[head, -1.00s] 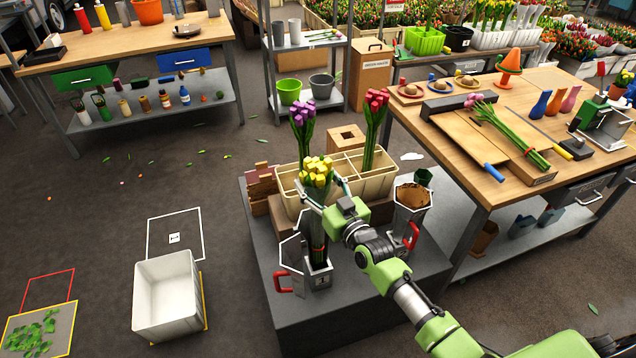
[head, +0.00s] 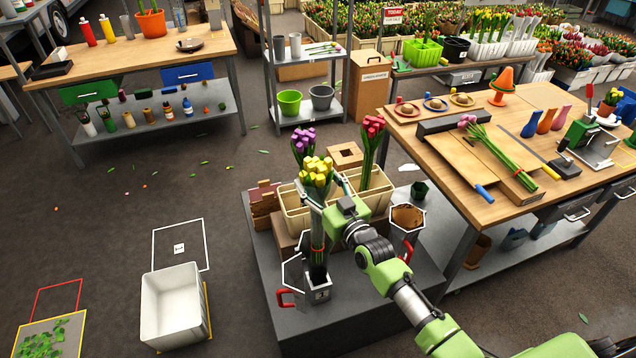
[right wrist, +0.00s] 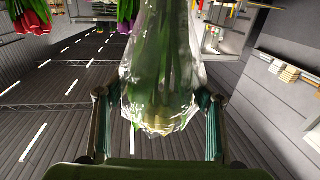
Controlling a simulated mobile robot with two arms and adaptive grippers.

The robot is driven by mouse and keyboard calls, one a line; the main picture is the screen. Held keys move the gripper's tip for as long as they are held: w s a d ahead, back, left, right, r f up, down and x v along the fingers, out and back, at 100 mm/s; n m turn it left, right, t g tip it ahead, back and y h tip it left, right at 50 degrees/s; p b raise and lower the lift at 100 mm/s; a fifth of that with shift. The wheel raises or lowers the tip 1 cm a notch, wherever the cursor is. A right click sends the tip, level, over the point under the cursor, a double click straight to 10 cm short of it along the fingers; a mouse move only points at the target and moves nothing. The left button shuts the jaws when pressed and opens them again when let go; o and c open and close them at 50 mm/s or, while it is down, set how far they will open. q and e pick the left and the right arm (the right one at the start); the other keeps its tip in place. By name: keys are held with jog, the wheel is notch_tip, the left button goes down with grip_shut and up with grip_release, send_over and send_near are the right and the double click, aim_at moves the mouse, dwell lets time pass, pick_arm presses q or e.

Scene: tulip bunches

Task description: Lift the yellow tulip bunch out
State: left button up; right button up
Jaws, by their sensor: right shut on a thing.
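The yellow tulip bunch (head: 317,172) is upright in the head view, its green stems tied with a red band low down. My right gripper (head: 325,203) is shut around it just below the flowers. The bunch's lower end is at the mouth of a grey metal holder (head: 318,294) with a red handle; I cannot tell whether it is clear of it. In the right wrist view, my right gripper (right wrist: 157,125) has a finger on each side of the bunch's clear wrap (right wrist: 160,85), with green stems inside. My left gripper is not in view.
Purple tulips (head: 303,140) and red tulips (head: 372,128) stand in the cream divided crate (head: 375,198) close behind. A second metal holder (head: 407,218) is right of my gripper. An empty white bin (head: 172,335) stands on the floor at left, with open floor around it.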

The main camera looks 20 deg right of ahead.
aim_at(318, 165)
notch_tip(318, 165, up, 6)
jog(key=p, duration=0.4)
jog(key=shift+r, duration=4.2)
jog(key=shift+s, duration=0.1)
